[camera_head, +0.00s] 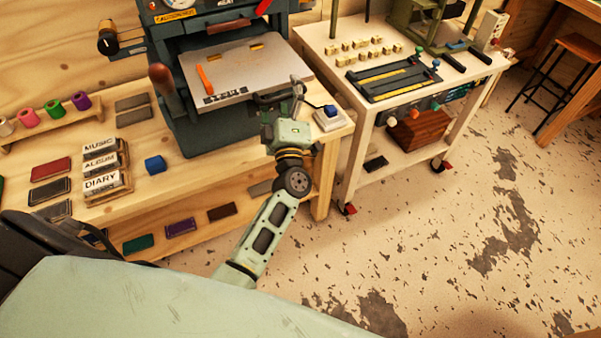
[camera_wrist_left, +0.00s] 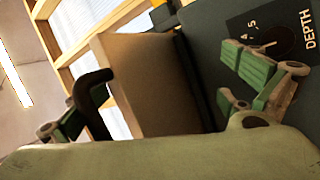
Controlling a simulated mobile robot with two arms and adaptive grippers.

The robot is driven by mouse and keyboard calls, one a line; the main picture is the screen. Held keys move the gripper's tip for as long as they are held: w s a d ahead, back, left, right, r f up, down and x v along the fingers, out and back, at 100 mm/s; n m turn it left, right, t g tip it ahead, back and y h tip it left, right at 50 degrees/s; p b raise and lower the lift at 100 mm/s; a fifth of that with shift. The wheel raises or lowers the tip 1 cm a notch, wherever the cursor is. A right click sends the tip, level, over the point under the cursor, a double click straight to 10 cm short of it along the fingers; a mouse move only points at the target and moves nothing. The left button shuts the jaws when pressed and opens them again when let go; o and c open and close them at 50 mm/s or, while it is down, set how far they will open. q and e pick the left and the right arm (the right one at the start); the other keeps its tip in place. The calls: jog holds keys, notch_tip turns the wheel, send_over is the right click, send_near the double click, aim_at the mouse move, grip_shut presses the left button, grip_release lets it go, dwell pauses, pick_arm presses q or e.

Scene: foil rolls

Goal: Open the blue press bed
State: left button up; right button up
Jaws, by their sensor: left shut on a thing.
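The dark blue-grey press (camera_head: 180,110) stands on the wooden bench. Its pale grey flat bed (camera_head: 235,62) lies out in front, with an orange bar on top. My left gripper (camera_head: 282,98) is at the right front corner of the bed, shut on a black curved handle. In the left wrist view, the black handle (camera_wrist_left: 92,92) is beside one finger, and a dial marked DEPTH shows behind the other finger of my left gripper (camera_wrist_left: 165,90). The fingers partly hide the grip. My right gripper is not in view.
A small white block with a blue button (camera_head: 328,117) is just right of my gripper. A cream cart (camera_head: 345,165) with tools stands to the right. Speckled floor is open at right.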

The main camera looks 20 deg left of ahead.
pick_arm(q)
jog(key=d+f+m+g+h, duration=0.1)
jog(key=d+f+m+h, duration=0.1)
jog(key=f, duration=0.7)
jog(key=d+f+m+h, duration=0.2)
jog(key=d+f, duration=0.1)
jog(key=f, duration=0.6)
jog(key=shift+s+g, duration=0.35)
jog(key=shift+g, duration=0.05)
jog(key=f+m, duration=0.1)
jog(key=f, duration=0.1)
jog(key=f+h, duration=0.1)
jog(key=w+d+f+m, duration=0.1)
jog(key=f, duration=0.1)
jog(key=shift+w+d+f+m+g+h+b, duration=0.1)
jog(key=shift+f+m+g+h+b, duration=0.2)
jog(key=shift+h+b, duration=0.1)
jog(key=c, duration=1.6)
jog(key=shift+o, duration=0.2)
jog(key=shift+m+g+h, duration=0.3)
jog(key=shift+m+h, duration=0.4)
jog(key=shift+m, duration=0.1)
jog(key=s+f, duration=0.2)
jog(key=f, duration=0.1)
jog(key=shift+s+d+f, duration=0.1)
jog(key=shift+s+d, duration=0.15)
jog(key=shift+d, duration=0.1)
